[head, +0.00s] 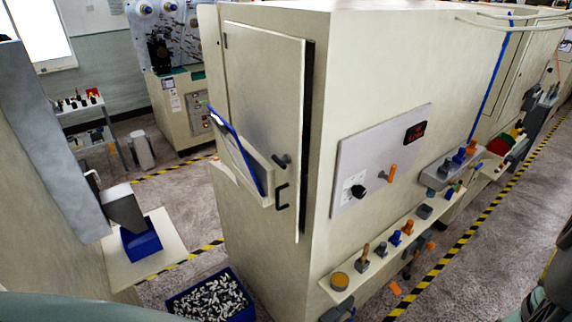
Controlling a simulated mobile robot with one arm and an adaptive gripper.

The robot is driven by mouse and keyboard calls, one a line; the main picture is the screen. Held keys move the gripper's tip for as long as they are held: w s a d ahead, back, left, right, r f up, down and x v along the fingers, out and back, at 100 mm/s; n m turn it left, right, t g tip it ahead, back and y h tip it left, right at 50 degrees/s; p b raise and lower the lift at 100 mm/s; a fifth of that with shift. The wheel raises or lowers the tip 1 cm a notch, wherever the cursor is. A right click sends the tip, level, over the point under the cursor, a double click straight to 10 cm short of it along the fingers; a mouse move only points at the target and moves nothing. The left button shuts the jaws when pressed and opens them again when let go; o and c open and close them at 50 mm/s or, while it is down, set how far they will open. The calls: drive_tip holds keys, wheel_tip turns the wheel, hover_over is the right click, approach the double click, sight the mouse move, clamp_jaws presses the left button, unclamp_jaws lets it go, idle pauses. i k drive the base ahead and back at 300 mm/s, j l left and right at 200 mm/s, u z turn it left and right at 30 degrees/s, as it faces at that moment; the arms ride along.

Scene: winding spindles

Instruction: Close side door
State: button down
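The side door (265,95) is a tall cream panel on the end of the large cream machine cabinet (400,65). It stands slightly ajar: a dark gap shows along its right edge, and a hinge shows at its upper left. A black pull handle (282,196) and a black latch knob (281,160) sit near the door's right edge. A document holder (235,160) with blue edging is fixed on the door's front. My gripper is not in view.
A blue crate (253,312) full of small bobbins stands on the floor below the door. A shelf with knobs and parts (350,270) runs along the cabinet's right side. Floor (188,207) is clear left of the door. Another machine (80,170) stands at the left.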

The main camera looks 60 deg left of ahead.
sight(267, 68)
drive_tip(key=i+z, duration=0.3)
drive_tip(key=z, duration=0.15)
drive_tip(key=i+j+z, duration=0.15)
drive_tip(key=i+z, duration=0.15)
drive_tip(key=z, duration=0.2)
drive_tip(key=i+j+z, duration=0.3)
drive_tip(key=z, duration=7.75)
